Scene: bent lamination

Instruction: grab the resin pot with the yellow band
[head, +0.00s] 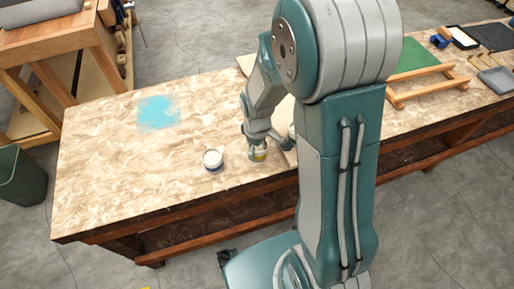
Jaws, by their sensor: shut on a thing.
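A small pot with a yellow band (259,155) stands upright near the front edge of the bench, partly hidden by my gripper. My gripper (257,146) points down and is shut on this pot from above. The pot looks to be at or very close to the bench top; I cannot tell whether it touches. Another pot (213,160), white with a dark band, stands upright on the bench just left of the gripper.
The marbled bench (100,185) is largely clear to the left, apart from a blue stain (158,112). My arm hides its middle. A wooden frame (430,88), a green sheet (415,58) and tools lie at right. A bin (22,175) stands on the floor.

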